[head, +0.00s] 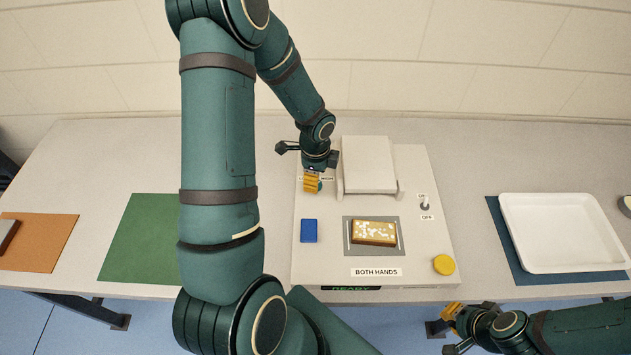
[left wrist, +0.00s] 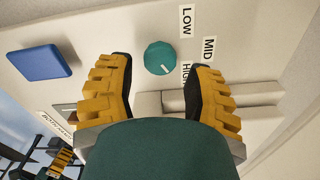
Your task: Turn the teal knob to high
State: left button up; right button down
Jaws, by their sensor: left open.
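The teal knob (left wrist: 160,58) is on the press's pale top in the left wrist view. Its white pointer mark faces the side with the HIGH label (left wrist: 187,75); the MID label (left wrist: 209,48) and LOW label (left wrist: 186,20) are also beside it. My left gripper (left wrist: 162,68) is open, with a yellow finger on either side of the knob and visible gaps between them. In the head view, my left gripper (head: 312,182) is over the press's back left and hides the knob. My right gripper (head: 453,325) is at the lower right, in front of the table.
The press (head: 330,273) has a blue button (head: 309,231), a yellow button (head: 444,265), an ON/OFF switch (head: 425,205), a raised pale block (head: 368,165) and a speckled piece (head: 374,232) in its recess. A white tray (head: 563,268) is at right; a green mat (head: 135,240) is at left.

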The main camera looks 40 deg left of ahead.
pick_arm(q)
notch_tip(320, 180, up, 9)
dwell(0.3)
dwell(0.5)
